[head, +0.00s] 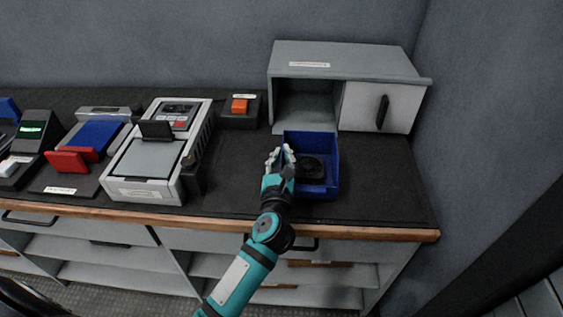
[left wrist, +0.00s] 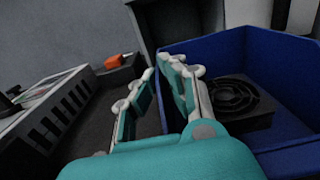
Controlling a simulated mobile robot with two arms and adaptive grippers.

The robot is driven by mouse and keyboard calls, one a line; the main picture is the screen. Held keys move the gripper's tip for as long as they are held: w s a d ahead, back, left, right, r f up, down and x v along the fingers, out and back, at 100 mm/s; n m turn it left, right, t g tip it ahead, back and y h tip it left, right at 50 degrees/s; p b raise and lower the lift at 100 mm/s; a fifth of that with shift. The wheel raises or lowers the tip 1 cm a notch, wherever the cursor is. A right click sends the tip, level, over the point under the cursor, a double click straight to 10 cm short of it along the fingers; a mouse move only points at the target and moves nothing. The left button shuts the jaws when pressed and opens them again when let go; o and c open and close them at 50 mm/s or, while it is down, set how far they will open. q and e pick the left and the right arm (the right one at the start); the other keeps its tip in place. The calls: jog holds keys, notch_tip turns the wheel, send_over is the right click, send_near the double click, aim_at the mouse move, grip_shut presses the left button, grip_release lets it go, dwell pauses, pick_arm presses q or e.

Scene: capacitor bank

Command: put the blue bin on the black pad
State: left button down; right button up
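The blue bin (head: 329,184) stands on the dark counter in front of the grey cabinet, and it also shows in the left wrist view (left wrist: 285,70). A black fan (head: 310,168) lies inside it. My left gripper (head: 280,158) is at the bin's left wall. In the left wrist view its fingers (left wrist: 158,95) are apart, with part of the blue wall showing between them; I cannot tell whether they touch it. I cannot pick out a black pad apart from the dark counter surface. My right gripper is not in view.
The grey cabinet (head: 345,62) has an open left compartment behind the bin. A grey device (head: 150,160), an orange switch (head: 239,106) and a red-handled unit (head: 68,161) stand to the left. The counter (head: 385,190) is clear right of the bin, up to its wooden front edge.

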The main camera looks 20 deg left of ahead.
pick_arm(q)
jog(key=shift+f, duration=0.75)
jog(key=shift+f+b, duration=0.2)
jog(key=shift+b, duration=0.15)
jog(key=c, duration=1.5)
grip_release()
jog(key=shift+s, duration=0.1)
jog(key=shift+r, duration=0.15)
jog(key=b+v, duration=0.1)
jog(key=v, duration=1.1)
